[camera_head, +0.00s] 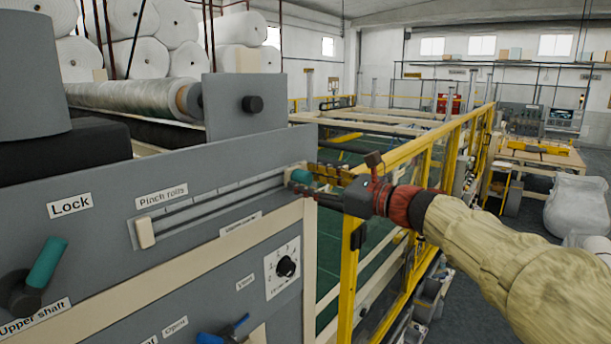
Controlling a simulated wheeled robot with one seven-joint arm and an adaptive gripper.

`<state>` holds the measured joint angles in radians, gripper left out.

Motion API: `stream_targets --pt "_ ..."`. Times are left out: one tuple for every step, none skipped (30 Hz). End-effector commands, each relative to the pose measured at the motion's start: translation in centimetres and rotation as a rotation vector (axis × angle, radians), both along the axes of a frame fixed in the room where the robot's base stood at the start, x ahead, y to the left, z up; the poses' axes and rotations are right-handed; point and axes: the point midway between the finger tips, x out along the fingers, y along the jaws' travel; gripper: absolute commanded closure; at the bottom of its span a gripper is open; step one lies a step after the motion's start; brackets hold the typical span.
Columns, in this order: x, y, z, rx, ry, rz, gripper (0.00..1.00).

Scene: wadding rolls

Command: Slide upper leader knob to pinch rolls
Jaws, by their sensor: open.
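A teal knob (301,177) sits at the right end of a long slot (215,203) in the grey machine panel. The slot slopes down to the left end, where a cream block (145,233) stands below the "Pinch rolls" label (161,195). A second label (240,223) under the slot is too blurred to read surely. My gripper (312,182) reaches in from the right, open, with its fingers around or close beside the teal knob. I cannot tell whether they touch it. The fingers partly hide the knob.
A teal lever (47,262) juts out by the "Lock" label at lower left. A dial (287,266) and a blue handle (223,332) sit lower on the panel. A yellow rail frame (350,265) stands close beneath my arm. White rolls (136,57) are stacked behind.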

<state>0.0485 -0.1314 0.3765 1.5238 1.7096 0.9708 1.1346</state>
Motion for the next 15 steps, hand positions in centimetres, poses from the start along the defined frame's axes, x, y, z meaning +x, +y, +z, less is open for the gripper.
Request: stream_targets --pt "0.28 0.38 0.06 0.0 0.0 0.001 0.54" --pt "0.38 0.5 0.06 0.0 0.0 0.001 0.54" --pt "0.48 0.64 0.05 -0.001 -0.001 0.001 0.54" --pt "0.54 0.72 0.04 -0.001 -0.001 0.001 0.54" --pt "0.58 0.77 0.04 -0.001 -0.002 0.0 0.54" --pt "0.6 0.81 0.03 -0.001 -0.002 0.0 0.54" --pt "0.62 0.83 0.02 -0.001 -0.002 0.0 0.54" --pt "0.62 0.82 0.0 -0.001 -0.002 0.0 0.54" --pt "0.61 0.82 -0.01 -0.001 -0.002 0.0 0.54" --pt "0.61 0.81 -0.01 -0.001 -0.002 0.0 0.54" --pt "0.61 0.81 -0.02 -0.002 -0.001 0.0 0.54" --pt "0.61 0.81 -0.02 -0.002 -0.001 0.0 0.54" --pt "0.6 0.8 -0.02 -0.002 -0.001 0.0 0.55" --pt "0.6 0.8 -0.02 -0.002 -0.001 0.0 0.57" --pt "0.6 0.8 -0.02 -0.002 -0.001 0.0 0.59"
